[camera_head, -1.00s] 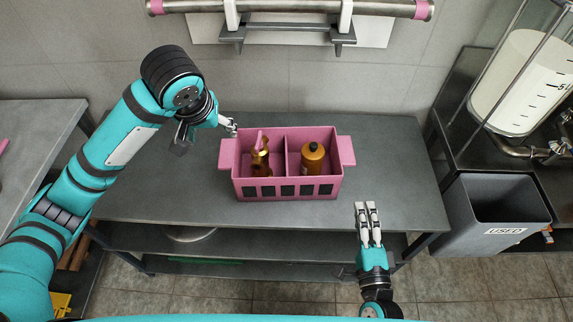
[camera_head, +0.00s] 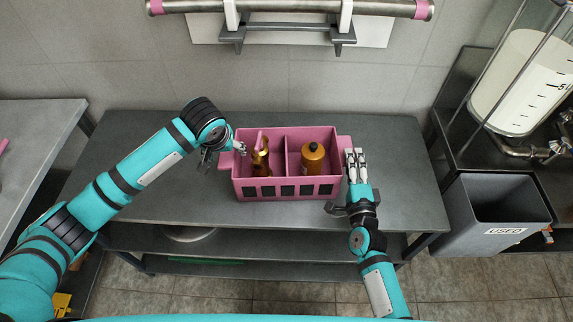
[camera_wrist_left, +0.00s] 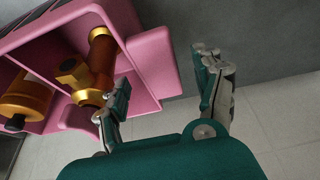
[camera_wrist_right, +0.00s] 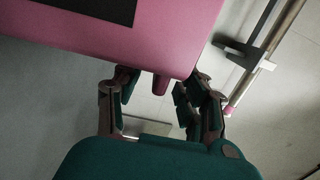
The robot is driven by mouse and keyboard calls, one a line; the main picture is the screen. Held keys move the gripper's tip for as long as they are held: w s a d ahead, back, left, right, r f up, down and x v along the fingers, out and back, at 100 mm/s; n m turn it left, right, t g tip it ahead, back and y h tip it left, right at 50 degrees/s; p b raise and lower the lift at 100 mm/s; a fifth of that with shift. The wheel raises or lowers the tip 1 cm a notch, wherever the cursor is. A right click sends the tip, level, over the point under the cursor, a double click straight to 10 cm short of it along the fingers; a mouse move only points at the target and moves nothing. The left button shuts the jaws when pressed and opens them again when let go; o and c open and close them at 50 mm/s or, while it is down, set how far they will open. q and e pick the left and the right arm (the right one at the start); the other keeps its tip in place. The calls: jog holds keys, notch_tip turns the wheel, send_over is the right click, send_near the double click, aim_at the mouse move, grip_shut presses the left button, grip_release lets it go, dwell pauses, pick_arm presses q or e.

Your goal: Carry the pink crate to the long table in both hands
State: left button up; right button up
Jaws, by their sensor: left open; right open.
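The pink crate (camera_head: 262,190) stands upright on a grey steel shelf table. It has two compartments, a handle at each end and dark slots along its front. A brass fitting (camera_head: 260,160) is in its left compartment and an amber bottle (camera_head: 312,158) in its right one.
The steel table (camera_head: 410,195) has bare top on both sides of the crate. A grey bin marked USED (camera_head: 495,215) stands at the right, below a tank (camera_head: 520,80). Another grey table (camera_head: 35,140) is at the left edge. A wall rail (camera_head: 290,8) runs behind.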

pick_arm(q)
jog(key=shift+x, duration=1.1)
pick_arm(e)
jog(key=shift+w, duration=1.1)
pick_arm(q)
jog(key=shift+c, duration=0.4)
pick_arm(e)
jog(key=shift+c, duration=0.5)
pick_arm(q)
jog(key=c, duration=0.7)
pick_arm(e)
jog(key=c, duration=0.7)
pick_arm(q)
grip_shut()
pick_arm(e)
grip_shut()
pick_arm(q)
jog(key=shift+r, duration=0.1)
